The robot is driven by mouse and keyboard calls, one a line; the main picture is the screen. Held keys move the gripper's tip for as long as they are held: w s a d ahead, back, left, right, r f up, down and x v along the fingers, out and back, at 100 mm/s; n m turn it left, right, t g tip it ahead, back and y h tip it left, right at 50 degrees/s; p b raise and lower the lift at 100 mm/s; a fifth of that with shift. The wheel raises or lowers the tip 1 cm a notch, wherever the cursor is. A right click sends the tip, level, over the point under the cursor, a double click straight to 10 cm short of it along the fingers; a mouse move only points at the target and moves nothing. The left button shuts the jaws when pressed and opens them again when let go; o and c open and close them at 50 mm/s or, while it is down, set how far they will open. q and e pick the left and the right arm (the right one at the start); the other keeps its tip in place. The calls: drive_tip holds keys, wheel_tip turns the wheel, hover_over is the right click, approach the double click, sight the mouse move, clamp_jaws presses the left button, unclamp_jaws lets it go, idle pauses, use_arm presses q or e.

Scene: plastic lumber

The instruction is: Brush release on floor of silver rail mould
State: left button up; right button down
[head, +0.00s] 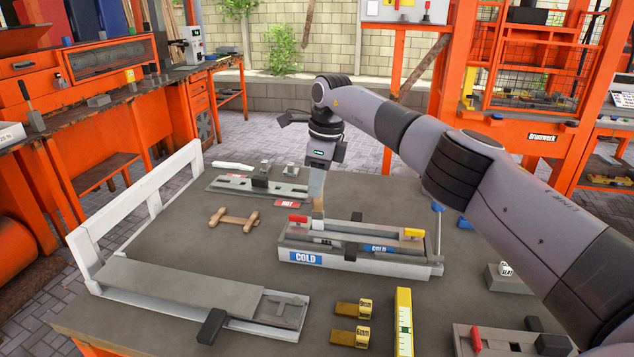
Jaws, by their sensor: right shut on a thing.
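My right gripper (319,164) comes in from the right and points down, shut on a brush (317,184). The brush hangs upright with its brown lower end over the left part of a silver-grey long mould (372,229), near a red block (298,219). I cannot tell whether the brush touches the mould floor. The mould sits in a pale tray (345,262) marked COLD, with a yellow block (414,233) at its right end. Much of the mould's inside is hidden by its walls. My left gripper is not in view.
Behind left lies another grey mould (232,184) beside a red HOT label (286,204). A wooden piece (234,219) lies left of the COLD tray. In front are a long grey mould (180,288), brass blocks (352,308) and a yellow level (404,322). A white rail (142,190) edges the table's left.

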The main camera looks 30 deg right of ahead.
drive_tip(key=shift+r, duration=3.55)
drive_tip(key=shift+f, duration=0.1)
